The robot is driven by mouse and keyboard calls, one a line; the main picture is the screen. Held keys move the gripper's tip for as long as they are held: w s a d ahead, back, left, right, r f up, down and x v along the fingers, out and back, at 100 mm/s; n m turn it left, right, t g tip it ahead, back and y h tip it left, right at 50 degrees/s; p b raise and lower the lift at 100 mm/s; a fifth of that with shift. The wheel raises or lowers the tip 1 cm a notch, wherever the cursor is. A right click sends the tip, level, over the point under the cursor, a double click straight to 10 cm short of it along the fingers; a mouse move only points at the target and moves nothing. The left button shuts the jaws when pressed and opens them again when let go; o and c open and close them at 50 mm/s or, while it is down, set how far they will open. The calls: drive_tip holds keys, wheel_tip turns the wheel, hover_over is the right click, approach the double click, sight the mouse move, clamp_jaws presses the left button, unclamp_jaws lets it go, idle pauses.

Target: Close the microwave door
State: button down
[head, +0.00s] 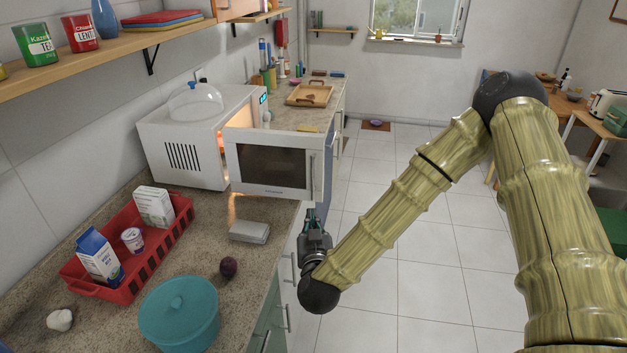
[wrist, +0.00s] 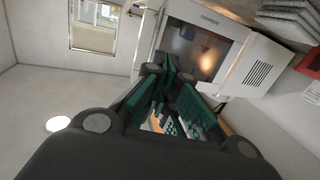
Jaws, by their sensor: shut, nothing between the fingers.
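The white microwave (head: 183,150) stands on the counter at the left in the head view. Its door (head: 271,167) is swung wide open, with its dark window and handle toward the camera. A warm light glows inside the cavity. My gripper (head: 311,214) is at the lower right corner of the door, beyond the counter's front edge. Its fingers are shut and empty, partly hidden near the door. In the wrist view, my gripper's green fingers (wrist: 167,88) point toward the door (wrist: 207,46). I cannot tell whether they touch it.
A clear dome (head: 195,101) sits on the microwave. The tiled floor (head: 410,265) at the right is clear.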

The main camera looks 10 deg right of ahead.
wheel_tip(320, 180, up, 3)
drive_tip(key=w+h, duration=0.1)
drive_tip(key=p, duration=0.5)
approach(313, 174)
drive_tip(key=shift+m+t, duration=0.3)
drive_tip(key=w, duration=0.2)
drive_tip(key=w+d, duration=0.1)
drive_tip(key=w, duration=0.2)
drive_tip(key=shift+f, duration=0.15)
drive_tip(key=shift+w+d+f+p, duration=0.15)
drive_tip(key=shift+w+p, duration=0.35)
drive_tip(key=shift+w, duration=0.45)
drive_tip(key=shift+d, duration=0.1)
